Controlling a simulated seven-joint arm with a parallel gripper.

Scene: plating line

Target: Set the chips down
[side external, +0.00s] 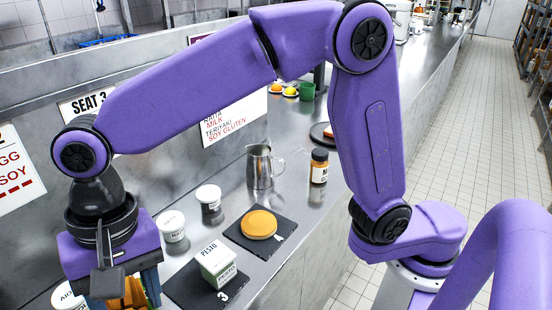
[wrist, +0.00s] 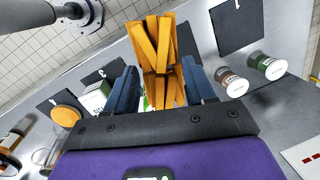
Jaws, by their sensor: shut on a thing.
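The chips are a bundle of orange-yellow sticks (wrist: 158,50). My gripper (wrist: 161,86) is shut on them, with a blue finger on either side. In the side external view the chips (side external: 131,293) show low at the left edge of the work, between the fingers of my gripper (side external: 124,287). Their lower end is cut off by the frame there, so I cannot tell how high they are above the counter. In the wrist view a bare black mat (wrist: 238,25) lies to the right of the chips.
A pesto carton (side external: 217,265) stands on a black mat (side external: 203,297) marked 3. An orange round (side external: 259,224) lies on another mat (side external: 240,242). White-lidded jars (side external: 172,226) (side external: 208,198), a steel jug (side external: 260,167) and a brown jar (side external: 319,166) stand nearby.

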